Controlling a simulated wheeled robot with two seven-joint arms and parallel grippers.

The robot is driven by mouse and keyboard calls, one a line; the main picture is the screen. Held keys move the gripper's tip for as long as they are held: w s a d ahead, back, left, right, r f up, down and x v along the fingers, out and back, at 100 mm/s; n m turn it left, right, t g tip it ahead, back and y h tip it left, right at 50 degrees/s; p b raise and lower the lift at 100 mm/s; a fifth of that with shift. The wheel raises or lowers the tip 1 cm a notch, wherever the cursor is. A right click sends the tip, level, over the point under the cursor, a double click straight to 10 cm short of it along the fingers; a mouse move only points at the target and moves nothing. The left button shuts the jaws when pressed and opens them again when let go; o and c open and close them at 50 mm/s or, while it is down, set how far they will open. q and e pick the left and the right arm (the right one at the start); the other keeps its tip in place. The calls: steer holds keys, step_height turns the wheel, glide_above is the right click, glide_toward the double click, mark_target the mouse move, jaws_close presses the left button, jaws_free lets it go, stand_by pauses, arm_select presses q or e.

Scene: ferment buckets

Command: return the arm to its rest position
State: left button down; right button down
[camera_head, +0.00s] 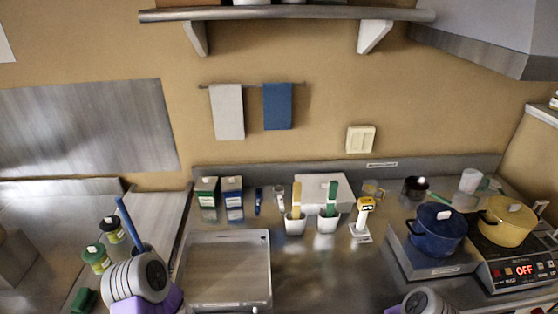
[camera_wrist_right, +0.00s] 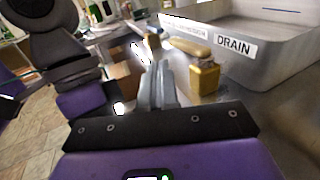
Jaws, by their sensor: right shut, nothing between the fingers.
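My right gripper (camera_wrist_right: 157,78) shows in the right wrist view. Its grey fingers are together, with nothing between them. Behind the fingertips is a metal counter with a basin wall labelled DRAIN. In the head view, a grey joint of my right arm (camera_head: 420,302) shows at the bottom edge; its gripper is below the picture. A grey and purple part of my left arm (camera_head: 138,282) shows at the lower left; its gripper is not seen. A grey and purple part of my own body also fills the left of the right wrist view.
In the wrist view, a yellow block-like thing (camera_wrist_right: 204,78) stands close right of the fingers, before the DRAIN basin (camera_wrist_right: 272,50). Bare counter lies right of the tray.

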steer(key=s+d+f+n+g+h+b, duration=0.2)
steer(key=s+d+f+n+g+h, duration=0.25)
steer(key=s+f+n, duration=0.2)
steer(key=s+d+f+n+g+h+b, duration=0.2)
steer(key=s+d+f+n+g+h, duration=0.25)
steer(key=s, duration=0.35)
steer(key=w+d+f+n+t+h+b, duration=0.3)
steer(key=w+d+f+n+t+h, duration=0.1)
steer(key=w+d+f+n, duration=0.1)
steer(key=d+f+n, duration=0.1)
steer(key=d+n, duration=0.1)
steer(key=shift+d+f+n+t, duration=0.15)
steer(key=shift+f+n+t, duration=0.15)
steer(key=shift+f, duration=0.05)
